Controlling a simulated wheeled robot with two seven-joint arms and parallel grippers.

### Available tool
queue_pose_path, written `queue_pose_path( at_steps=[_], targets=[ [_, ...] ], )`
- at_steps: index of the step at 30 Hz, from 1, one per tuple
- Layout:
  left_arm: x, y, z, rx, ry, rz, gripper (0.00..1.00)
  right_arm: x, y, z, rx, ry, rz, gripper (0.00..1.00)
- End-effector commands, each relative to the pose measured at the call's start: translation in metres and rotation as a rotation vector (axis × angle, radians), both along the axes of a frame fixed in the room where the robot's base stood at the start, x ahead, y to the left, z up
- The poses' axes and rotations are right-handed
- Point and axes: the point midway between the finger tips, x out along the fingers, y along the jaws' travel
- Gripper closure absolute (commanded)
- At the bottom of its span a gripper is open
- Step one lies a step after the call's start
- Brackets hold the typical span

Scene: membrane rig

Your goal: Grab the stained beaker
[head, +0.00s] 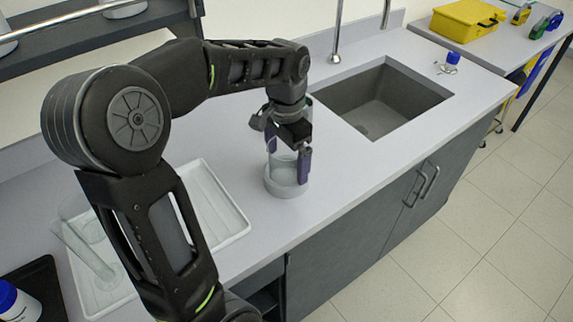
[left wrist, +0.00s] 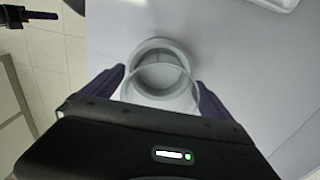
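A clear glass vessel, which looks like the beaker (head: 283,186), stands upright on the counter left of the sink. Its lower part is a wide, thick ring, and a clear tall wall rises behind my gripper. I cannot make out a stain. My left gripper (head: 287,158) points down at it with purple fingers spread on either side of the glass. In the left wrist view, the round vessel (left wrist: 163,72) lies between the two open fingers (left wrist: 160,90); I cannot tell whether they touch it. A dark piece at the top left of that view may be my right gripper (left wrist: 42,15).
A white tray (head: 236,221) with clear glassware (head: 85,250) lies to the left. A blue-capped bottle (head: 18,303) stands on a dark tray at the lower left.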

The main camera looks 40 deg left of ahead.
Motion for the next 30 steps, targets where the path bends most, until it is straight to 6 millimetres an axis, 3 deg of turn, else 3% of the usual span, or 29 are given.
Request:
queue_pose_path(
  at_steps=[24, 30],
  targets=[
    [0.0000, 0.0000, 0.0000, 0.000, 0.000, 0.000, 0.71, 0.0000, 0.0000, 0.0000, 0.000, 0.000, 0.000, 0.62],
    [0.0001, 0.0000, 0.0003, 0.000, 0.000, 0.000, 0.72, 0.0000, 0.0000, 0.0000, 0.000, 0.000, 0.000, 0.62]
  ],
)
